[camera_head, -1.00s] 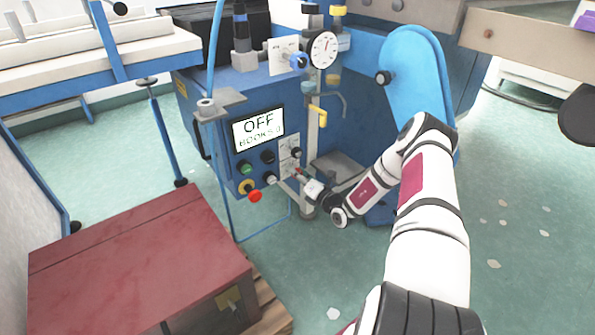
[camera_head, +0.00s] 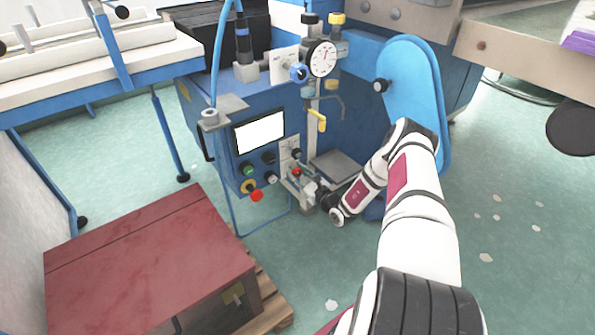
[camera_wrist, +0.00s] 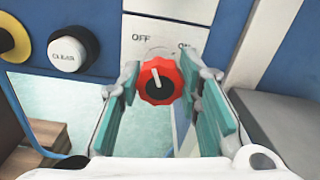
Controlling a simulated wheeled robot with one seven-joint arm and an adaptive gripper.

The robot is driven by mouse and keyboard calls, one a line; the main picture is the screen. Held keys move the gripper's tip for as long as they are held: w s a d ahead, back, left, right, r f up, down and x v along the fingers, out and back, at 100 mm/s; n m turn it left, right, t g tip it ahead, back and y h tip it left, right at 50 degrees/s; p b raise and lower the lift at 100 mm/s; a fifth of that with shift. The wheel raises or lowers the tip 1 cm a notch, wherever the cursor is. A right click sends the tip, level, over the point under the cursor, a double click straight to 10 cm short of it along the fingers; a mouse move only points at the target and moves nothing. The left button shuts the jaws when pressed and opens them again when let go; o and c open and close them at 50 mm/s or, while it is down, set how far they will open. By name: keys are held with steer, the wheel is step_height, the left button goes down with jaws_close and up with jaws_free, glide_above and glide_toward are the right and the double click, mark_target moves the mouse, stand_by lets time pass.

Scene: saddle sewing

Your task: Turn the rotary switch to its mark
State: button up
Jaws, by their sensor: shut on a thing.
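The rotary switch is a red scalloped knob (camera_wrist: 158,81) with a dark centre and a white pointer line, which stands nearly upright with a slight lean left. A light plate (camera_wrist: 165,35) behind it reads OFF at the left and ON, partly hidden, at the right. My gripper (camera_wrist: 166,84) is shut on the knob, with one teal finger pad on each side. In the head view the knob is a small red spot (camera_head: 296,171) on the blue machine's panel, and my arm reaches it from the right.
A white CLEAR button (camera_wrist: 67,48) and a yellow-ringed button (camera_wrist: 10,42) sit left of the knob. The panel's display (camera_head: 260,133) is plain white. A red button (camera_head: 256,196) is lower left, and a grey plate (camera_head: 337,166) lies to the right.

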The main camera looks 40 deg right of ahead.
steer(key=shift+n+p, duration=0.7)
steer(key=shift+n, duration=1.3)
steer(key=o, duration=1.1)
steer(key=shift+o, duration=0.2)
steer(key=s, duration=1.2)
steer(key=shift+d, duration=0.2)
